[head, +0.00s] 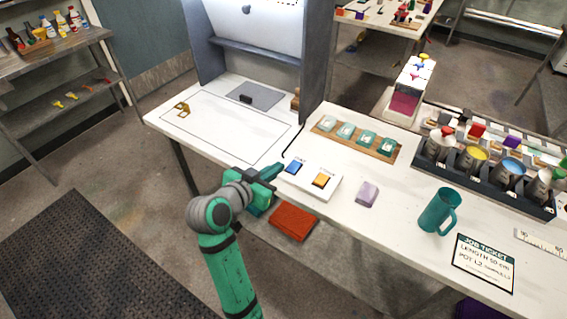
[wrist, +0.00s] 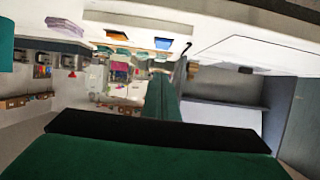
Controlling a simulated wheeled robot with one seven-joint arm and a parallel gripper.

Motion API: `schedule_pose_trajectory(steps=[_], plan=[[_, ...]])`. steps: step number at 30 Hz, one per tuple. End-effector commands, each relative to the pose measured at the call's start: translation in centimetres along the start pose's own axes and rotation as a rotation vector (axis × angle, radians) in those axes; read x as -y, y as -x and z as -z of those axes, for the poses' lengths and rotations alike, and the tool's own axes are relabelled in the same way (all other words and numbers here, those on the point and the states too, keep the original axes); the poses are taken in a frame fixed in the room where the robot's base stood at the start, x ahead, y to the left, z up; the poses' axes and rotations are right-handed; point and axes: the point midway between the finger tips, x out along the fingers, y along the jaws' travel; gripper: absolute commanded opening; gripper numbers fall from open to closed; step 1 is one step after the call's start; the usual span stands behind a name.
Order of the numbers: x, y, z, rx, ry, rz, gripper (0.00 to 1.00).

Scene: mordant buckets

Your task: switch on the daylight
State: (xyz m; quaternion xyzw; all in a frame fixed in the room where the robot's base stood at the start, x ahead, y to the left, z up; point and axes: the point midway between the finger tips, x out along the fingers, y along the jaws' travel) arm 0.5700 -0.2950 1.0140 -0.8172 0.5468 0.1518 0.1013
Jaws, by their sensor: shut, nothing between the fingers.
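A white switch plate (head: 325,192) lies on the near edge of the white worktop. It carries a blue button (head: 293,167) on the left and an orange button (head: 323,180) on the right; their labels are too small to read. My gripper (head: 275,170) is shut and empty, just left of the blue button, and I cannot tell if it touches the plate. In the wrist view, the blue button (wrist: 163,43) and orange button (wrist: 121,37) show beyond my green gripper fingers (wrist: 162,92). A grey booth (head: 312,50) stands behind, with a bright strip at its top.
A wooden strip with several teal pieces (head: 388,144), a pale purple block (head: 367,194) and a teal mug (head: 439,211) stand right of the plate. A job ticket (head: 484,262) lies farther right.

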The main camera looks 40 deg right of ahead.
Motion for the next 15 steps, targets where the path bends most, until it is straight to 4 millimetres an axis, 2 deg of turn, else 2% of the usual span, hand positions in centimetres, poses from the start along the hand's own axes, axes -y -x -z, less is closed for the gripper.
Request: schedule_pose_trajectory(steps=[3, 6, 10, 15], plan=[[0.1, 2.1, -0.5, -0.001, 0.0, 0.002, 0.0], [0.0, 3.3, -0.8, -0.001, 0.0, 0.001, 0.0], [0.0, 4.2, -1.1, -0.001, 0.0, 0.001, 0.0], [0.0, 4.6, -1.1, -0.001, 0.0, 0.0, 0.0]])
